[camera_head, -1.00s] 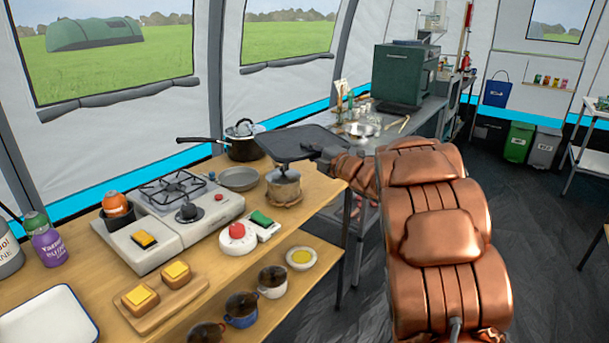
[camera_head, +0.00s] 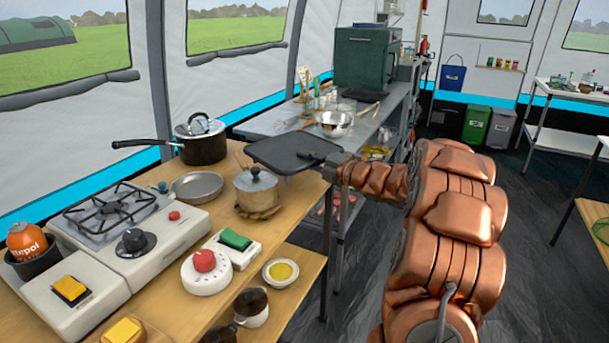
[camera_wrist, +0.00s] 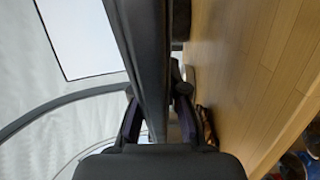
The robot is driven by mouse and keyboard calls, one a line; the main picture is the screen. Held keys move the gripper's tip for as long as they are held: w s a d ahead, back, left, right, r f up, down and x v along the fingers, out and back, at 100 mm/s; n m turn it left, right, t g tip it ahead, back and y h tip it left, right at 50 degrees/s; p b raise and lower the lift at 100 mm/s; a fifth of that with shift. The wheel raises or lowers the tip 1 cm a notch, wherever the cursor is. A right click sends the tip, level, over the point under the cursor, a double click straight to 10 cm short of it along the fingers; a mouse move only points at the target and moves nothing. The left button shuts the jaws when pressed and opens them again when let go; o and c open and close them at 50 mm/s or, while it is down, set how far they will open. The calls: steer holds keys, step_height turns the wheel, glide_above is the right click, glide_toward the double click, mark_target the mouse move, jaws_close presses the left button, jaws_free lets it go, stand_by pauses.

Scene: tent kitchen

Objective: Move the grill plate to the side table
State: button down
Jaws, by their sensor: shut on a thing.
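The grill plate (camera_head: 288,150) is a flat, dark, square pan, held roughly level above the far right corner of the wooden kitchen table (camera_head: 222,217). My gripper (camera_head: 336,164) is shut on its near right side, at the handle. In the wrist view the plate (camera_wrist: 150,50) runs edge-on between the two fingers of my gripper (camera_wrist: 158,110). A white table (camera_head: 560,142) stands at the far right and a wooden-topped table (camera_head: 596,222) at the right edge. I cannot tell which is the side table.
A lidded pot (camera_head: 256,188) stands just below and left of the plate. A black pot (camera_head: 201,146), a frying pan (camera_head: 197,187) and a gas stove (camera_head: 170,228) are further left. A metal counter (camera_head: 270,122) with a bowl lies behind. The dark floor is clear right of my arm.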

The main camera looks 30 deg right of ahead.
steer(key=shift+f, duration=2.05)
steer(key=shift+f+b, duration=0.1)
steer(key=shift+b, duration=0.25)
steer(key=c, duration=1.2)
jaws_free()
steer(key=v, duration=1.2)
